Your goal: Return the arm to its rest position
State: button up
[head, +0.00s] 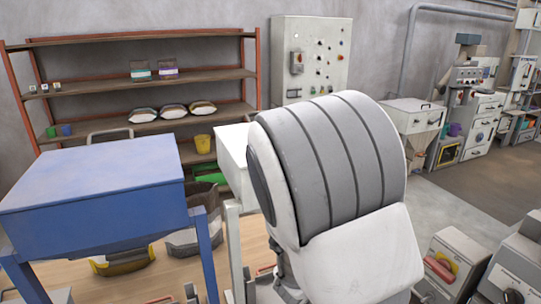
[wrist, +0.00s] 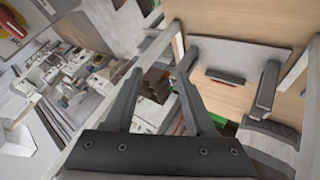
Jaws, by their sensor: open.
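My gripper (wrist: 160,80) shows in the wrist view with its two dark fingers apart. Nothing is between the fingertips, and the gap looks onto the room beyond. In the head view my white and grey arm is folded up large in the middle, and my gripper is hidden there.
A blue hopper table (head: 95,190) stands at the left in the head view, close to a white stand (head: 232,150). Behind is a shelf rack (head: 140,78) with bags and cups. A control cabinet (head: 310,60) stands at the back. Machines (head: 455,270) stand at the lower right.

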jog(key=s+a+r+y, duration=0.2)
jog(key=a+r+y, duration=0.2)
jog(key=r, duration=0.4)
jog(key=s+a+r+y, duration=0.3)
jog(key=a+r+y, duration=0.1)
jog(key=r, duration=0.3)
jog(key=s+d+r+h, duration=0.1)
jog(key=s+d+r, duration=0.2)
jog(key=s, duration=0.4)
jog(key=s+d+r+m+g+h, duration=0.1)
jog(key=s+d+r, duration=0.2)
jog(key=s+d, duration=0.2)
jog(key=s, duration=0.2)
jog(key=shift+s+d+r+m+g+h, duration=0.2)
jog(key=shift+s+r+m+g+h, duration=0.1)
jog(key=shift+s+r+h, duration=0.1)
jog(key=shift+d, duration=0.1)
